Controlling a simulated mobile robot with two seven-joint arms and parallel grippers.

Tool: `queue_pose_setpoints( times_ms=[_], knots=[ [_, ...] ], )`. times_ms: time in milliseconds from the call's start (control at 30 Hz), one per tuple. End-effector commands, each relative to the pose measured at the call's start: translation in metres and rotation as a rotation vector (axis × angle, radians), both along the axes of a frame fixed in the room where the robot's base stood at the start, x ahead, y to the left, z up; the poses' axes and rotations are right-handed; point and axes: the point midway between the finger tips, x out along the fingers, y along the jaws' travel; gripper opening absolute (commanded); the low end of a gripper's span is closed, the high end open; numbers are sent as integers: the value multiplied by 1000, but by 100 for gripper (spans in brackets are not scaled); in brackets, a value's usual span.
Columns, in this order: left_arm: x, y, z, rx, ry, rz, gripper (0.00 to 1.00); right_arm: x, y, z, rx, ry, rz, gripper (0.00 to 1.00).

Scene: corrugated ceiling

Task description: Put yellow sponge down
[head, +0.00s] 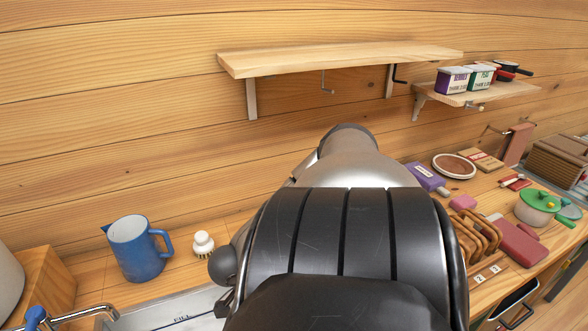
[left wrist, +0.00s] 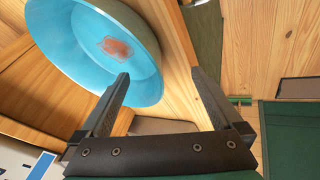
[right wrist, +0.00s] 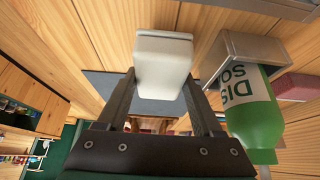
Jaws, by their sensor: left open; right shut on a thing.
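In the right wrist view my right gripper (right wrist: 160,86) is shut on a pale, whitish block (right wrist: 163,66) with rounded edges. The block sits between the fingertips, and no yellow shows on it. I cannot tell whether it touches the surface behind it. In the left wrist view my left gripper (left wrist: 160,75) is open and empty. Its fingers are near a blue round dish (left wrist: 72,50) with a reddish-brown stain (left wrist: 116,47). In the head view my own arm fills the middle and hides both grippers. No yellow sponge can be made out there.
A green soap bottle (right wrist: 254,117) in a metal holder (right wrist: 236,52) is close right of the held block. In the head view a blue pitcher (head: 138,248) and a white-topped brush (head: 203,243) stand by the sink (head: 172,311). The right counter is crowded, with a green-lidded pot (head: 538,208).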

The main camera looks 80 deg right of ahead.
Motion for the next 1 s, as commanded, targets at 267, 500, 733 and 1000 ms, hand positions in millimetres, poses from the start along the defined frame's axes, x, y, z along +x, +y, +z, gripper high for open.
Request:
queue_pose_setpoints(
  times_ms=[267, 500, 733, 1000],
  knots=[
    [0, 0, 0, 0, 0, 0, 100, -13, -8, -6, 3, 0, -2, 7],
    [0, 0, 0, 0, 0, 0, 100, -12, -8, -32, 2, -1, -2, 7],
    [0, 0, 0, 0, 0, 0, 100, -12, -9, -35, 1, -1, 0, 7],
    [0, 0, 0, 0, 0, 0, 100, -12, -9, -37, 1, -1, 0, 75]
  ],
)
